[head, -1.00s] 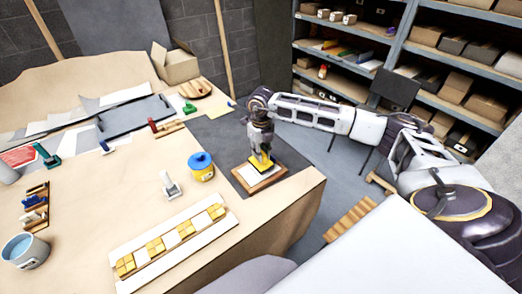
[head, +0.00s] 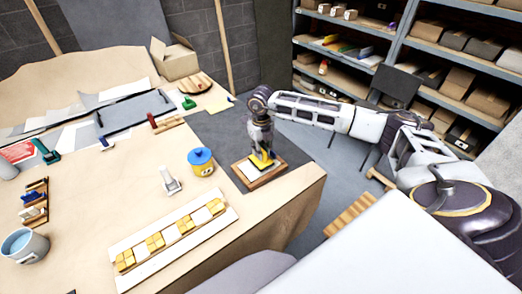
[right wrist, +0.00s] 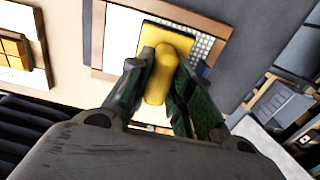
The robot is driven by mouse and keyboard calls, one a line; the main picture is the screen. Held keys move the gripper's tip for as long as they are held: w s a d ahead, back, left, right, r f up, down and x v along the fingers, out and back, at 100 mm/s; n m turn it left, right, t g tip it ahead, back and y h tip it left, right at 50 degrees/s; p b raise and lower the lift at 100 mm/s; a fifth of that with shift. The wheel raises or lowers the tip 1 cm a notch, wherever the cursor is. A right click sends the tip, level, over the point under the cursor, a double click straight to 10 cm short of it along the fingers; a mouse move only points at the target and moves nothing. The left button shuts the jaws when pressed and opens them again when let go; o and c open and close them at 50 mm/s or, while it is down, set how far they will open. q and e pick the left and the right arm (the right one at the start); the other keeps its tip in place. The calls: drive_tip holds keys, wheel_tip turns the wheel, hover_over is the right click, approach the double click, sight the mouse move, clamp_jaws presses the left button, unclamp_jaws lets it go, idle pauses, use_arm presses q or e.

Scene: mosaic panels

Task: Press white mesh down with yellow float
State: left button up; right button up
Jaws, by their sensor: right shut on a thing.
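My right gripper (head: 262,153) is shut on the yellow float (right wrist: 160,75), with its fingers on both sides of the float's rounded handle in the right wrist view. The float's flat yellow plate (right wrist: 152,36) lies over a wood-framed panel (head: 261,180) on the dark grey mat. White mesh (right wrist: 203,45) shows as a fine grid beside the plate in the right wrist view. The rest of the mesh is hidden under the float. I cannot tell how firmly the plate touches it. My left gripper is not in view.
A yellow tub with a blue lid (head: 201,161) stands left of the panel. A white board with yellow tiles (head: 172,233) lies at the front. A grey bucket (head: 25,245) is at far left. The dark mat (head: 220,128) is clear behind the panel.

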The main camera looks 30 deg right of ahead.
drive_tip(key=shift+f+b, duration=0.4)
drive_tip(key=shift+f, duration=0.15)
idle(1.5)
drive_tip(key=shift+r, duration=0.1)
drive_tip(key=shift+r+p, duration=1.75)
drive_tip(key=shift+r, duration=1.75)
drive_tip(key=shift+s+f, duration=0.15)
